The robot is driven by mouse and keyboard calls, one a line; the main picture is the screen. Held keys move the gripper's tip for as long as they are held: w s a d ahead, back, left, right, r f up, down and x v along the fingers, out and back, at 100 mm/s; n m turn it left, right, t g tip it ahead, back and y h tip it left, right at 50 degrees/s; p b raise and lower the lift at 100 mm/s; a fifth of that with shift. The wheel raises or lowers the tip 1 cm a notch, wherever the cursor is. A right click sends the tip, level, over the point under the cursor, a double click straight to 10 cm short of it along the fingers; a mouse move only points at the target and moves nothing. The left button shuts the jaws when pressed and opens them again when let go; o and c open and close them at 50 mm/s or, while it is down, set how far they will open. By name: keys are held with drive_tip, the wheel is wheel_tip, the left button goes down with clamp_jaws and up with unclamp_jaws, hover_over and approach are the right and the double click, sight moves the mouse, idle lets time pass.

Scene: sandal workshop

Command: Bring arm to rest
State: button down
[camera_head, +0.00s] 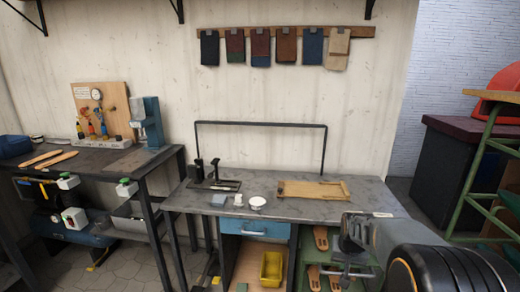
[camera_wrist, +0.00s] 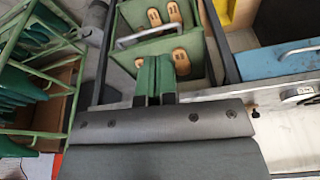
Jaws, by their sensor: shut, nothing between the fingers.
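My gripper (camera_wrist: 154,66) shows in the wrist view with its two green fingers pressed together and nothing between them. Beyond the fingertips in that view is a green box (camera_wrist: 134,16) with a metal handle and several tan soles in it. In the head view my arm (camera_head: 380,240) reaches in from the lower right, in front of the bench's right end. My fingers cannot be made out there. The same green box (camera_head: 313,279) shows below the bench, beside my arm.
A grey workbench (camera_head: 230,206) stands ahead, with a wooden board (camera_head: 313,189) and a white bowl (camera_head: 257,203) on it. A blue drawer (camera_head: 256,227) and yellow bin (camera_head: 271,269) are below. A dark table (camera_head: 98,168) stands left; a green frame (camera_head: 471,175) stands right.

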drive_tip(key=s+a+r+n+p, duration=0.1)
drive_tip(key=s+a+r+p, duration=0.2)
drive_tip(key=s+r, duration=0.3)
drive_tip(key=s+a+r+n+p, duration=0.1)
drive_tip(key=s+a+r+p, duration=0.2)
drive_tip(key=r, duration=0.6)
drive_tip(key=s+a+r+n+p, duration=0.1)
drive_tip(key=s+a+r+p, duration=0.2)
drive_tip(key=s+r+p, duration=0.4)
drive_tip(key=s, duration=0.3)
drive_tip(key=shift+r+t+y, duration=0.2)
drive_tip(key=shift+t+y, duration=0.1)
drive_tip(key=shift+t, duration=0.1)
